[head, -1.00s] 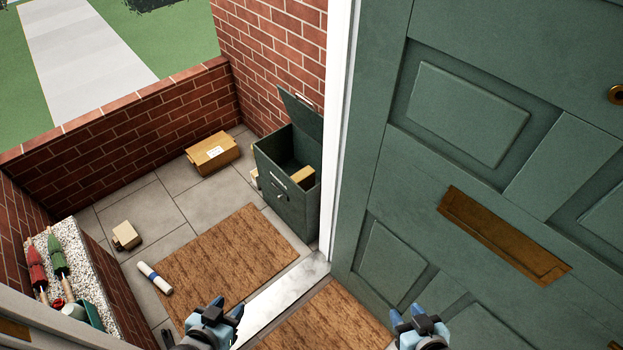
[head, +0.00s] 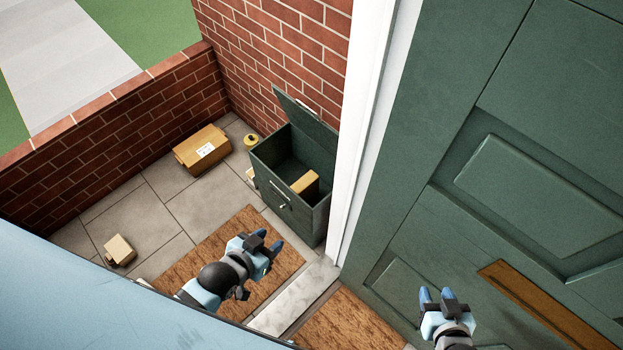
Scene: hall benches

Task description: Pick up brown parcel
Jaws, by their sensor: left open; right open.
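A large brown parcel (head: 190,158) with a white label lies on the paving by the brick wall. A smaller brown parcel (head: 119,251) lies on the paving further left. Another brown parcel (head: 304,186) stands inside the open green box (head: 290,205). I cannot tell which one the task means. My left gripper (head: 268,245) is open and empty above the doormat, in front of the green box and apart from every parcel. My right gripper (head: 437,295) is open and empty in front of the green door, far from the parcels.
The green door (head: 545,180) and white frame (head: 372,130) bound the right side. A yellow round item (head: 251,141) sits behind the green box. The outer doormat (head: 205,244) and much paving are clear. My blue arm covers the lower left.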

